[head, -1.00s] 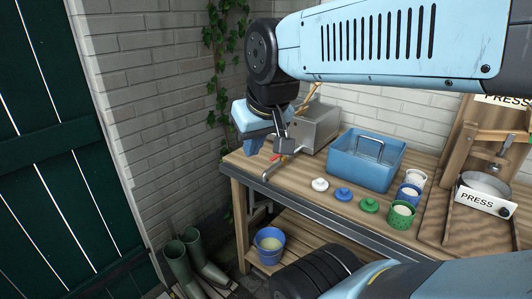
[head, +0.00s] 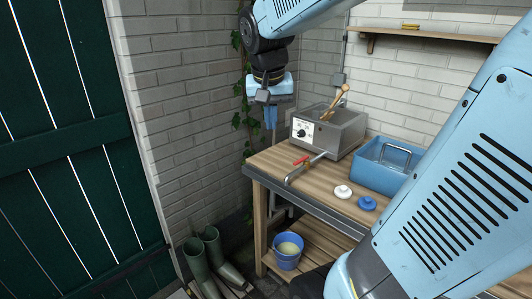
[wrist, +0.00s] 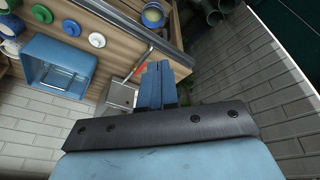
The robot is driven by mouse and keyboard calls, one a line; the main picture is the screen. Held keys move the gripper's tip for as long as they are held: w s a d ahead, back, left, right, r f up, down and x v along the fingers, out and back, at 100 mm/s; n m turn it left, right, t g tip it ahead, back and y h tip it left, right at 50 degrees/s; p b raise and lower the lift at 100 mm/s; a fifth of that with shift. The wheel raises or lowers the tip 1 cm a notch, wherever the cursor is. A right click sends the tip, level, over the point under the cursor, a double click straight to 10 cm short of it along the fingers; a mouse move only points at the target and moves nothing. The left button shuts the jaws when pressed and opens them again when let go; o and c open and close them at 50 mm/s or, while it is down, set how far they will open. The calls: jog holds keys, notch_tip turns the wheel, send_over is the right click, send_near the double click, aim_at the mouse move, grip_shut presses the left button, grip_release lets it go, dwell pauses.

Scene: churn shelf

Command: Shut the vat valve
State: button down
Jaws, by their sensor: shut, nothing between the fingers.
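The vat is a grey steel box (head: 328,130) with a dial on its front and a wooden utensil in its open top. Its outlet pipe (head: 304,172) reaches out over the bench's front edge. The valve's small red handle (head: 301,160) sits on this pipe; I cannot tell whether it is open or closed. My gripper (head: 270,126) is shut and empty, pointing down, up and to the left of the valve, apart from it. In the wrist view, the shut fingers (wrist: 156,68) partly cover the vat (wrist: 118,97), with the red handle (wrist: 140,68) just beside them.
A blue bucket (head: 288,252) with pale liquid stands on the lower shelf below the outlet. A blue basin (head: 384,169), a white lid (head: 343,191) and a blue lid (head: 367,203) are on the bench right of the vat. Boots (head: 214,263) stand left of the bench.

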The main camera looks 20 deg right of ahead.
aim_at(301, 161)
jog(key=w+d+f+m+g+h, duration=0.1)
jog(key=w+d+f+m+g, duration=0.1)
jog(key=w+f, duration=0.4)
jog(key=w+d+f+m+g+h, duration=0.2)
jog(key=w+d+f+m, duration=0.3)
jog(key=w, duration=0.7)
jog(key=w+d+f+m+g+h, duration=0.1)
jog(key=w+d+f+m+g, duration=0.1)
jog(key=w+f, duration=0.4)
jog(key=w+d+m, duration=0.1)
jog(key=w+d, duration=0.1)
jog(key=w, duration=0.2)
jog(key=shift+d+f+m+g, duration=0.3)
jog(key=shift+d+f+m, duration=0.05)
jog(key=shift+d+m, duration=0.05)
jog(key=shift+s, duration=0.1)
jog(key=x, duration=0.3)
jog(key=s+x, duration=0.1)
jog(key=x, duration=0.3)
jog(key=s+r+x, duration=0.1)
jog(key=x, duration=0.3)
jog(key=shift+d+r, duration=0.1)
jog(key=shift+d, duration=0.25)
jog(key=shift+s+d, duration=0.25)
jog(key=shift+s, duration=0.4)
jog(key=shift+s, duration=0.1)
